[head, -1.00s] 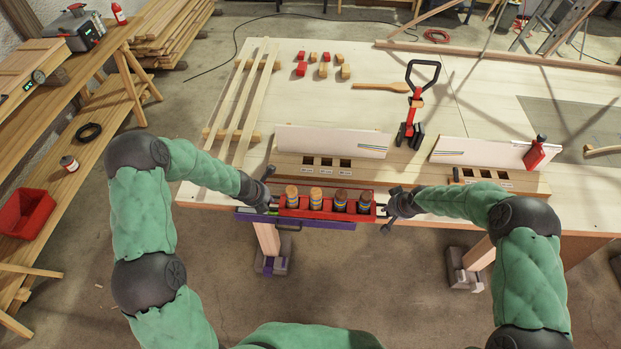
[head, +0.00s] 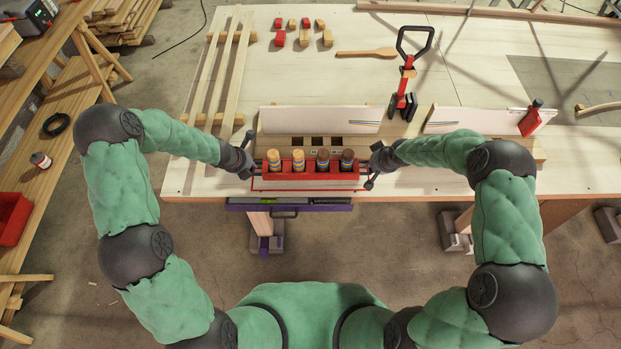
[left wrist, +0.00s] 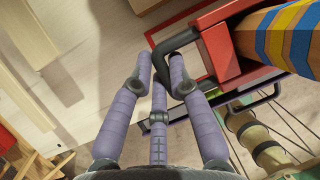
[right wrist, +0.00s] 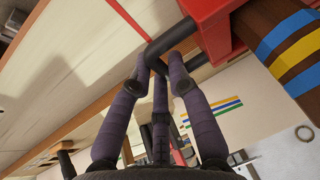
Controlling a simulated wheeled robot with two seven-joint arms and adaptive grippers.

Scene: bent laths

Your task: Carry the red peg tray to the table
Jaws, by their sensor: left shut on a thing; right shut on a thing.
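The red peg tray (head: 310,181) holds several wooden pegs (head: 298,160) with coloured bands, standing upright in a row. It is level over the front edge area of the table (head: 420,183), within or above a thin red outline (head: 251,186). I cannot tell whether it touches the tabletop. My left gripper (head: 255,167) is shut on the tray's left handle; the black handle shows between its fingers in the left wrist view (left wrist: 176,42). My right gripper (head: 367,168) is shut on the right handle, also black in the right wrist view (right wrist: 168,40).
Just behind the tray stand a wooden block with slots (head: 318,142) and a white board (head: 320,119). A black-and-red clamp-like tool (head: 402,90) stands further back. Laths (head: 215,75) lie at the left.

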